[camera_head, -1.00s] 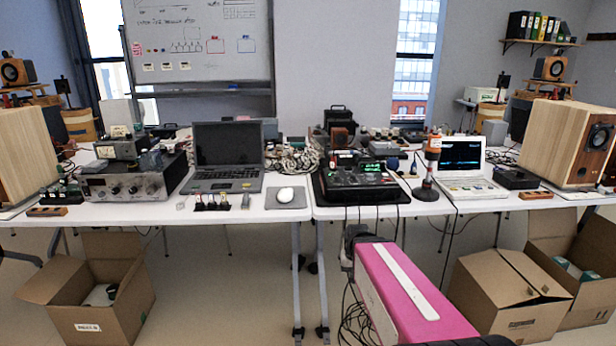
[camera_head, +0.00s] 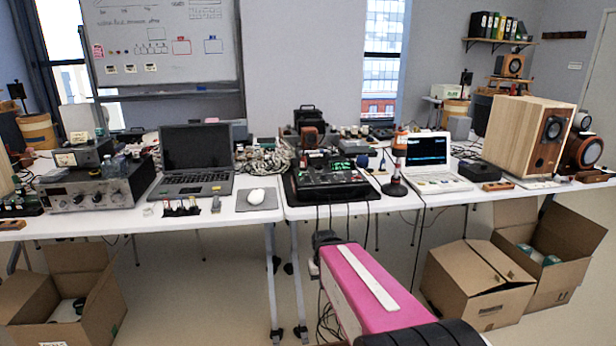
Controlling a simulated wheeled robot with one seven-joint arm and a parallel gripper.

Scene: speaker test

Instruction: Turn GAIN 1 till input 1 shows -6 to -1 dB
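A black audio unit (camera_head: 328,180) with small green and red lights on its top stands near the front edge of the table, right of the middle. Its GAIN 1 knob and any level reading are too small to make out. My arm, pink with a white strip, reaches up from the bottom of the picture. Its dark far end, where my gripper (camera_head: 322,243) is, shows below the table's front edge, apart from the audio unit. The fingers cannot be made out, so I cannot tell if they are open or shut.
Cables hang from the front edge. Open cardboard boxes (camera_head: 475,285) stand on the floor.

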